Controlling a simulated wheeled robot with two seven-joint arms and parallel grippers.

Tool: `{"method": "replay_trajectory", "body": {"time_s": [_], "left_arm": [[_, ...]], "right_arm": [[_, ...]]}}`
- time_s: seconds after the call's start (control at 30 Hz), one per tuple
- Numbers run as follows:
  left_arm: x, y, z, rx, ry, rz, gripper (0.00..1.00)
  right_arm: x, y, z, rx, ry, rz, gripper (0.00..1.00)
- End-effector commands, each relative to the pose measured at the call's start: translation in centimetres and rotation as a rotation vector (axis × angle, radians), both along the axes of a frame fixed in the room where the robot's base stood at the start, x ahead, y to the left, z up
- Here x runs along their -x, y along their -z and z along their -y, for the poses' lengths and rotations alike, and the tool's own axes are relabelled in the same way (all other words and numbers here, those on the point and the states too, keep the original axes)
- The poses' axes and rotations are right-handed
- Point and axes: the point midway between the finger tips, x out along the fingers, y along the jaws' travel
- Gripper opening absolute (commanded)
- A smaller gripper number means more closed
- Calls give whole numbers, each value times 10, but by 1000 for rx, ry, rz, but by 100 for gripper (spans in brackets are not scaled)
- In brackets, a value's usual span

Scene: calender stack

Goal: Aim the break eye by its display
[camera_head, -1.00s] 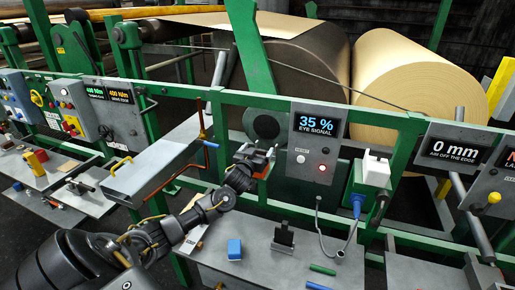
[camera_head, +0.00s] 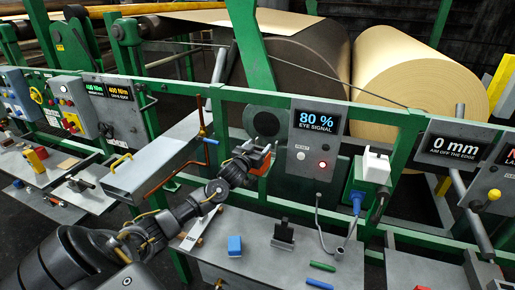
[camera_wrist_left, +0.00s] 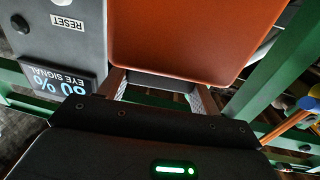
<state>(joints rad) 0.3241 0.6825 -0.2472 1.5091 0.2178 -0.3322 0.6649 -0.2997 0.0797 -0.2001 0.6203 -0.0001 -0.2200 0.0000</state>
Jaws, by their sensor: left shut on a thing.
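The break eye, an orange-red box (camera_wrist_left: 200,40), fills the top middle of the left wrist view. It also shows in the head view (camera_head: 264,166), partly behind the gripper. My left gripper (camera_head: 258,152) is shut on it, with a finger at each side in the left wrist view (camera_wrist_left: 160,90). The eye signal display (camera_head: 318,123) reads 80 % in the head view. It appears upside down in the left wrist view (camera_wrist_left: 62,83). A RESET label and a lit red lamp (camera_head: 322,164) sit below the display. My right gripper is not in view.
Green frame rails (camera_head: 390,115) run behind the gripper. A large paper roll (camera_head: 400,65) stands behind. A grey shelf (camera_head: 275,255) below holds a blue block (camera_head: 234,246), a black stand (camera_head: 283,235) and pens.

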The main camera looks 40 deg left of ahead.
Motion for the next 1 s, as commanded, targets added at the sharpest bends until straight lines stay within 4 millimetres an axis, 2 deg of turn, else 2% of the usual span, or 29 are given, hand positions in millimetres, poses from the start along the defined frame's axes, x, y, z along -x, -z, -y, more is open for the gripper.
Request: {"method": "replay_trajectory", "body": {"time_s": [0.4,0.43,0.57,0.6,0.87,1.0], "left_arm": [[0,-1,-1,-1,48,1,41],[0,-1,-1,-1,48,1,66],[0,-1,-1,-1,48,1,83],[0,-1,-1,-1,48,1,85],[1,0,0,0,49,1,85],[10,2,1,-1,50,0,85]], "right_arm": [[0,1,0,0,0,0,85],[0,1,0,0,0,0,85],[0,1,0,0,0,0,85],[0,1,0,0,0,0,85],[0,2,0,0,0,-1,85],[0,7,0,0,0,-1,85]]}}
